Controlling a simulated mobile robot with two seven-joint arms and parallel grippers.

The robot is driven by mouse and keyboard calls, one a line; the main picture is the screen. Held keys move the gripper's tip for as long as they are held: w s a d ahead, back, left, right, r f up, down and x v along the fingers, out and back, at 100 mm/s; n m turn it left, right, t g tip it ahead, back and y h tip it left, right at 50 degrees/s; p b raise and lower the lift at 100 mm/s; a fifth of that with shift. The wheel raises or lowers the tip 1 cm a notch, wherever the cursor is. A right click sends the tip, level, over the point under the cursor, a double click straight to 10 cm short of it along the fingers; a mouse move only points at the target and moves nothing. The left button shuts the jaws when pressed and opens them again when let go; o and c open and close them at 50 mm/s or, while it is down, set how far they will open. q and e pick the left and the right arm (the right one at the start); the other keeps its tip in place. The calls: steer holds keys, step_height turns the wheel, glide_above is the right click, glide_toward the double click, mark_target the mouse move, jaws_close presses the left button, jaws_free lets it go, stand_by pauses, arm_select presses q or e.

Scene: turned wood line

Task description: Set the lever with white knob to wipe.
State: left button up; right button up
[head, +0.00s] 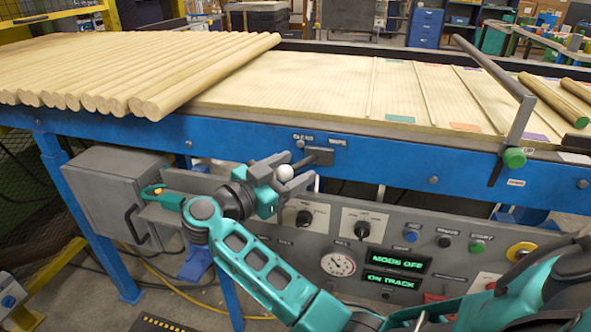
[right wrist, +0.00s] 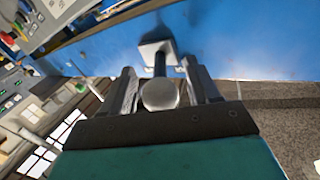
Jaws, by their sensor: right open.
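The lever's white knob (head: 285,173) sits at the end of a short dark shaft that comes out of a grey plate (head: 325,157) on the blue rail. A label reading WIPE (head: 337,143) is at the plate's upper right; a smaller label at its upper left is hard to read. My right gripper (head: 290,180) is open at the knob, with a finger on either side. In the right wrist view the knob (right wrist: 160,94) lies between the open fingers, with a gap to the fingers visible. The shaft and plate (right wrist: 157,50) are beyond it. My left gripper is not in view.
Below the rail, a grey control panel (head: 450,222) carries dials, buttons and screens reading MODE OFF and ON TRACK. A grey box (head: 110,190) stands at left. A green-knobbed lever (head: 515,158) is at right. Wooden rods (head: 130,70) lie on the line above.

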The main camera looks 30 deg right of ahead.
steer(key=shift+c, duration=0.3)
jaws_close()
stand_by(0.4)
